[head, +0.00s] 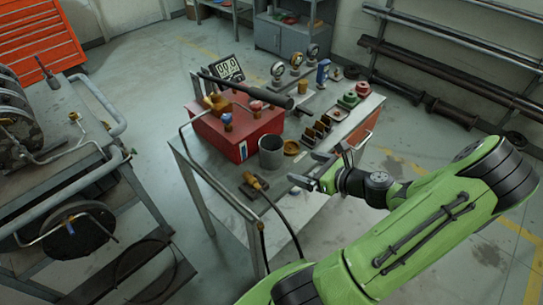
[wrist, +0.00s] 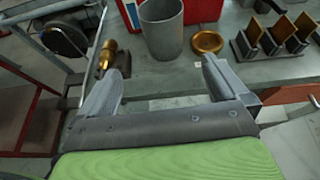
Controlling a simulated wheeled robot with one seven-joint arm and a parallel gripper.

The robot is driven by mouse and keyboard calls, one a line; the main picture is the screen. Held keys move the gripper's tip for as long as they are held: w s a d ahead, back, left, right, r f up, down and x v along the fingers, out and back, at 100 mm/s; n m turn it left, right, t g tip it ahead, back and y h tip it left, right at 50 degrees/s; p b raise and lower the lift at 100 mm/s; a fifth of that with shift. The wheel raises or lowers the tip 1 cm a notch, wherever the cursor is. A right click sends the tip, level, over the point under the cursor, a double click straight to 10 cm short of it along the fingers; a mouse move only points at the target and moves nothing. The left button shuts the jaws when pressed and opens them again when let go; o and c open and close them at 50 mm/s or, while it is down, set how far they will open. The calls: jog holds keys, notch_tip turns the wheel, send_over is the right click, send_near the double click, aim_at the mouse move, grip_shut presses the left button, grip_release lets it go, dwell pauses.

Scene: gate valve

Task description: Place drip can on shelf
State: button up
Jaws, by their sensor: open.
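The drip can appears to be the grey open-topped cylinder (head: 271,152) standing upright on the workbench top (head: 222,165), in front of a red box. In the wrist view the can (wrist: 161,32) stands beyond the fingertips, roughly centred between them, its top cut off by the frame. My gripper (head: 311,170) is open and empty, at the bench's near side, right of the can and apart from it. Both fingers (wrist: 163,68) show in the wrist view. A pale lower surface (head: 300,218) shows under the bench top; I cannot tell whether this is the shelf.
A brass dish (head: 291,147) sits right of the can, with a slotted block of brass pieces (head: 316,131) beyond. The red box (head: 240,130) blocks the space behind the can.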

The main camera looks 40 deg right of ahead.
jog(key=b, duration=0.5)
send_near(272, 138)
jog(key=w+a+f, duration=0.1)
jog(key=w+f, duration=0.1)
jog(key=w+a+f, duration=0.1)
jog(key=w+f, duration=0.1)
jog(key=f, duration=0.1)
jog(key=w+a+f, duration=0.1)
jog(key=w+f, duration=0.1)
jog(key=w, duration=0.1)
jog(key=shift+a+f, duration=0.15)
jog(key=shift+f, duration=0.25)
jog(key=shift+r, duration=0.1)
jog(key=c, duration=1.1)
jog(key=shift+s+r+p, duration=0.2)
jog(key=shift+r+p, duration=0.15)
jog(key=shift+r, duration=0.1)
notch_tip(272, 138, up, 6)
jog(key=p, duration=0.3)
jog(key=shift+r, duration=0.15)
jog(key=s+d+p, duration=0.1)
jog(key=s+p, duration=0.2)
jog(key=s, duration=1.6)
jog(key=shift+s+d, duration=0.35)
